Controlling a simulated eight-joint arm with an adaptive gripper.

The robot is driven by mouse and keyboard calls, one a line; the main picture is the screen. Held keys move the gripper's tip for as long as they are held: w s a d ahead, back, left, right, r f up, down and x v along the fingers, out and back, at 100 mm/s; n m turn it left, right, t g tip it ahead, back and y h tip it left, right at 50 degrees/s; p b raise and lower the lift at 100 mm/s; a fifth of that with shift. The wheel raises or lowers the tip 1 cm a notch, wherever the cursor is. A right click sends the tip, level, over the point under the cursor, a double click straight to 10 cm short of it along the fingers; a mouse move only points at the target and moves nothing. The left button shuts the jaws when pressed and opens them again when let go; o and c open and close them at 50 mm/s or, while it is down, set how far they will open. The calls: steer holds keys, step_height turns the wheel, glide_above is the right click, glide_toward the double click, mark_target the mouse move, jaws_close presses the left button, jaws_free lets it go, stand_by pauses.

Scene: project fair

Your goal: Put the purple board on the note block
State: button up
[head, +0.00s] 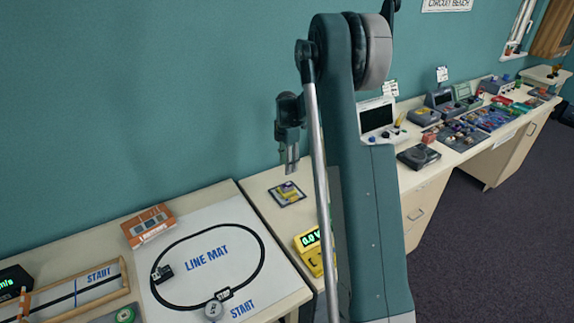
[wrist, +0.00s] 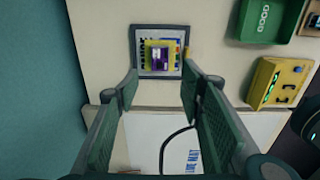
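The purple board (wrist: 159,58) lies on top of a yellow block (wrist: 174,44), which looks like the note block, in the wrist view. Yellow shows around the board's edges. The block sits on a dark-edged square mat (wrist: 138,33). In the head view the same small stack shows as a purple board (head: 291,189) on the mat (head: 276,198). My gripper (head: 291,166) hangs above the stack, apart from it. In the wrist view its two fingers (wrist: 160,85) are spread wide with nothing between them.
A yellow meter (head: 314,254) stands in front of the stack, to the right in the wrist view. A green tray (wrist: 266,22) lies beyond it. The line mat (head: 200,285) with a small car (head: 162,273) covers the neighbouring table. A wall runs behind.

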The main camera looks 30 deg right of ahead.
steer(key=shift+a+r, duration=0.1)
steer(key=s+a+r+m+t, duration=0.3)
steer(key=s+a+r+m, duration=0.5)
steer(key=s+a+r, duration=1.15)
steer(key=s+a+m+t, duration=0.1)
steer(key=s+a+m, duration=0.2)
steer(key=s, duration=0.5)
steer(key=s+a+m+t, duration=0.1)
steer(key=s+a+m, duration=0.2)
steer(key=s+a, duration=0.3)
steer(key=s+a+r+m+t, duration=0.1)
steer(key=s+a+m, duration=0.3)
steer(key=s, duration=0.6)
steer(key=shift+s+a+t, duration=0.35)
steer(key=shift+a+t, duration=0.1)
steer(key=shift+t, duration=0.15)
